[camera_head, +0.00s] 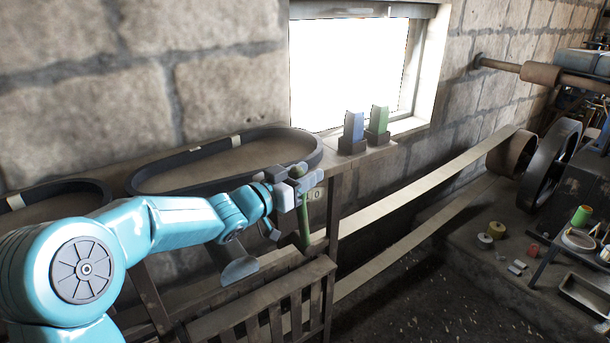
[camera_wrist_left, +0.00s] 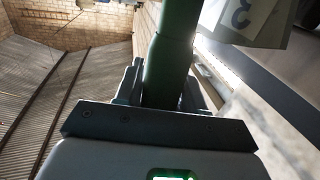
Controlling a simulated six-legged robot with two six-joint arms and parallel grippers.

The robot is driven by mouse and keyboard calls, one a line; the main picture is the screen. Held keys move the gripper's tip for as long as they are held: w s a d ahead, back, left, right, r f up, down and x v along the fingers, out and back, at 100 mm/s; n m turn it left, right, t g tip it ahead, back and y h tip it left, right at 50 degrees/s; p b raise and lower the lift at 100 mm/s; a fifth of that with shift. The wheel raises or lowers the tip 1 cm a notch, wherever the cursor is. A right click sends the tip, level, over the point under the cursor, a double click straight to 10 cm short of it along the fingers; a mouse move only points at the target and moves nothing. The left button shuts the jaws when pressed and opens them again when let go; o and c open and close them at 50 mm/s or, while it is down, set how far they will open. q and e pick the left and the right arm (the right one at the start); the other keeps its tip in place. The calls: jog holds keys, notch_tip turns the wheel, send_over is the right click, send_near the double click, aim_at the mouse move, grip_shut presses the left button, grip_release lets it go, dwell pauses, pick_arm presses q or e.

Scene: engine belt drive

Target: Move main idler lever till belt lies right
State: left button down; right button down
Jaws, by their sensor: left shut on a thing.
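The green idler lever (camera_head: 305,228) stands roughly upright beside the wooden frame, with its rounded top showing just above my left gripper (camera_head: 293,188). My left gripper is shut on the lever near its upper end. In the left wrist view the green lever (camera_wrist_left: 174,45) runs up from between the fingers of the left gripper (camera_wrist_left: 160,88). The pale flat belt (camera_head: 425,180) runs in two strands from the frame to a drum pulley (camera_head: 508,155) on the right. The belt's left part is partly hidden behind my arm and the slatted guard. My right gripper is out of view.
A slatted wooden guard (camera_head: 270,310) stands in front of the lever. Dark looped belts (camera_head: 165,178) lie on a shelf by the wall. Blue (camera_head: 354,126) and green (camera_head: 379,119) boxes stand by the window.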

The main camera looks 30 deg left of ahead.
pick_arm(q)
jog(key=s+b, duration=0.1)
jog(key=b, duration=0.1)
jog(key=s+a+t+b, duration=0.1)
jog(key=b, duration=0.1)
jog(key=s+t+b, duration=0.1)
jog(key=s+b, duration=0.1)
jog(key=b, duration=0.1)
jog(key=shift+a+f+n, duration=0.3)
jog(key=shift+a+f, duration=0.05)
jog(key=shift+s+f, duration=0.1)
jog(key=c, duration=0.8)
grip_release()
jog(key=shift+s, duration=0.1)
jog(key=shift+t+h, duration=0.3)
jog(key=v, duration=0.8)
jog(key=b+v, duration=0.1)
jog(key=v, duration=0.7)
jog(key=shift+s+b, duration=0.25)
jog(key=shift+b, duration=0.05)
